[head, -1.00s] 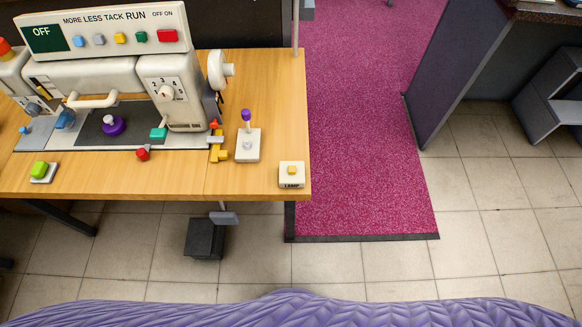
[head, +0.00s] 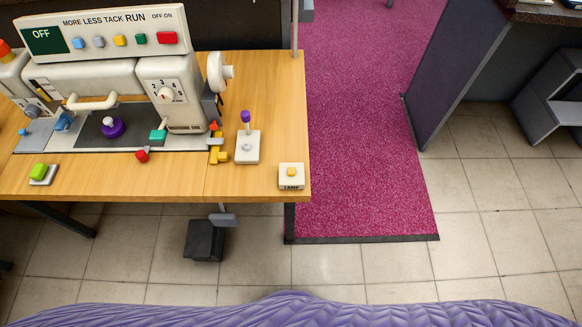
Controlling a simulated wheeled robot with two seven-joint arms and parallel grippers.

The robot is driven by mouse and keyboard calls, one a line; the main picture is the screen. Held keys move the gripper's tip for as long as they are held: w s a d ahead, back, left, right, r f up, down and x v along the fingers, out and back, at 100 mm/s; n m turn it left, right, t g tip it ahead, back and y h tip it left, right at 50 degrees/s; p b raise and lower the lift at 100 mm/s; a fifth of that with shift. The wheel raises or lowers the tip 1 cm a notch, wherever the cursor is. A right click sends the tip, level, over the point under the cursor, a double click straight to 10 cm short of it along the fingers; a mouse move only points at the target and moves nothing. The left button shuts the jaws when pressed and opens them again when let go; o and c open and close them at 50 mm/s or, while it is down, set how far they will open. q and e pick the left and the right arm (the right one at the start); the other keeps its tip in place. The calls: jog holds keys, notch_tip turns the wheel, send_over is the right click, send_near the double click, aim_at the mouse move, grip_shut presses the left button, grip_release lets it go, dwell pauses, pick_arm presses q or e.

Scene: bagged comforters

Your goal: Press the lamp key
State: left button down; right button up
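The lamp key is a small yellow button (head: 291,172) on a cream box (head: 291,183) with the label LAMP on its front. The box sits at the front right corner of the wooden table (head: 250,182) in the head view. Neither of my grippers shows in this view. Nothing covers the lamp key. Whether a lamp is lit cannot be told.
A sewing machine (head: 80,80) with an OFF display stands on the table. A purple-knobbed lever box (head: 247,147) is left of the lamp box; a green button (head: 39,170) is far left. A quilted purple bundle (head: 290,312) spans the near edge. Floor lies between.

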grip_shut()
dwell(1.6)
